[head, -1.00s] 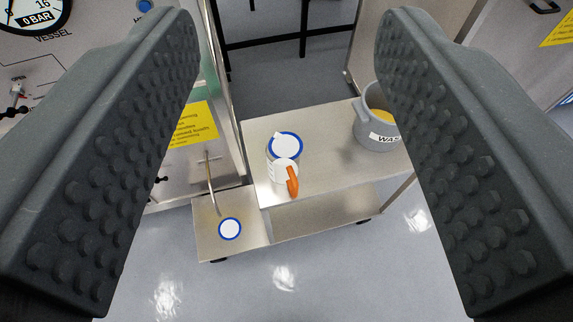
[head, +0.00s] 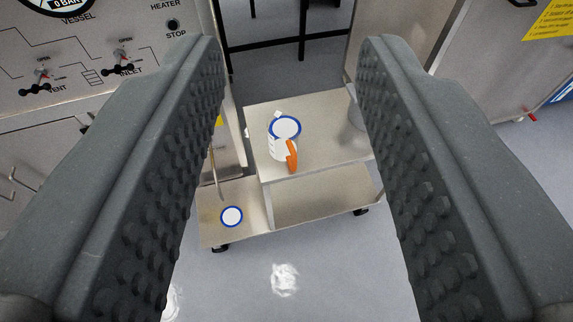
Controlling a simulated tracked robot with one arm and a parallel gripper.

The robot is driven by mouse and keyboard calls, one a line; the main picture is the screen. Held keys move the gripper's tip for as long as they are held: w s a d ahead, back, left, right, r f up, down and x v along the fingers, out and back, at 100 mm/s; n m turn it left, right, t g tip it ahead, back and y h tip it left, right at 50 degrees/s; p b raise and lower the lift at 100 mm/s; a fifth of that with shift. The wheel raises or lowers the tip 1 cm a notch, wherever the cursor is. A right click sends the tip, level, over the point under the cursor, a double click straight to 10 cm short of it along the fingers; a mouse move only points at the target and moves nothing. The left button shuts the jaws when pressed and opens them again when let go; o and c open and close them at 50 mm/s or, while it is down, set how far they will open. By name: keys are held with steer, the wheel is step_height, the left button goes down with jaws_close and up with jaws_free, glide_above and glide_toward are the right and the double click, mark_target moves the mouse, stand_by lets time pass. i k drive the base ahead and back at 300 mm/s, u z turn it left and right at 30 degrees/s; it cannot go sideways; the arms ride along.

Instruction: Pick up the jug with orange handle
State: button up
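The jug (head: 278,147) is white with a blue rim and an orange handle (head: 292,156) that faces me. It stands upright on the upper shelf of a steel trolley (head: 325,125), near its left front edge. My gripper (head: 292,58) is open and empty, with one dark studded finger on each side of the picture. The jug appears between the fingers, farther away and below them, and neither finger touches it.
A lower step (head: 243,236) holds a white disc with a blue rim (head: 231,216). The vessel panel (head: 100,60) stands left; floor in front is clear.

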mark_target(282, 128)
steer(key=u, duration=0.25)
steer(key=i, duration=1)
steer(key=u, duration=0.2)
